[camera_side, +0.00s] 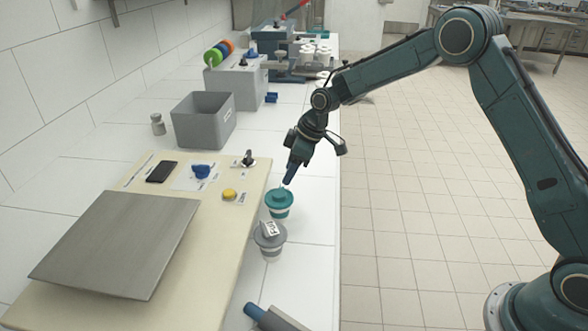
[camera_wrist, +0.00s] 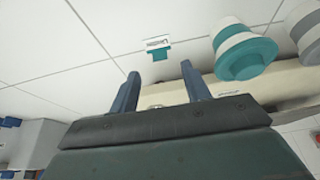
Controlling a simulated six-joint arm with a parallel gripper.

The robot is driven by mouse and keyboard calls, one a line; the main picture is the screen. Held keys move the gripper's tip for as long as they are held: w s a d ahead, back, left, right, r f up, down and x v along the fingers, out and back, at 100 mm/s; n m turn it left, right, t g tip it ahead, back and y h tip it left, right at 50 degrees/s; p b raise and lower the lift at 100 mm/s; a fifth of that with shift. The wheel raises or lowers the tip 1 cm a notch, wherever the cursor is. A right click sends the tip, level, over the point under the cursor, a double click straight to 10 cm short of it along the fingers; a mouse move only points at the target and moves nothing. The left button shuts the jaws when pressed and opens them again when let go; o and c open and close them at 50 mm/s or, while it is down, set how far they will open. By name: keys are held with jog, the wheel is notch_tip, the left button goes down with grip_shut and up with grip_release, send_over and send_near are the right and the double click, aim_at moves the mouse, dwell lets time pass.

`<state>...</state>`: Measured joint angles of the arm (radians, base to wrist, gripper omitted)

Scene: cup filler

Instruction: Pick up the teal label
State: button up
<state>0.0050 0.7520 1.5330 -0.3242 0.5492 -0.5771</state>
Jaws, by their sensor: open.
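The teal label (camera_wrist: 158,49), a small white card with dark print on a teal foot, shows in the wrist view over the white worktop. It lies just beyond my fingertips, roughly centred between them. I cannot make it out in the side view. My gripper (camera_wrist: 160,70) is open and empty, with two blue fingers apart; in the side view it (camera_side: 290,173) points down just above and behind the teal cup (camera_side: 279,204). That cup also shows right of my fingers in the wrist view (camera_wrist: 243,52).
A grey cup (camera_side: 269,240) with a white label on its lid stands in front of the teal cup. A beige panel (camera_side: 198,262) with a grey plate (camera_side: 118,240) lies left. A grey bin (camera_side: 203,121) stands behind. The worktop's right edge is close.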

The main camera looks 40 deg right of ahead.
jog(key=shift+x, duration=2.6)
jog(key=shift+c, duration=0.5)
grip_shut()
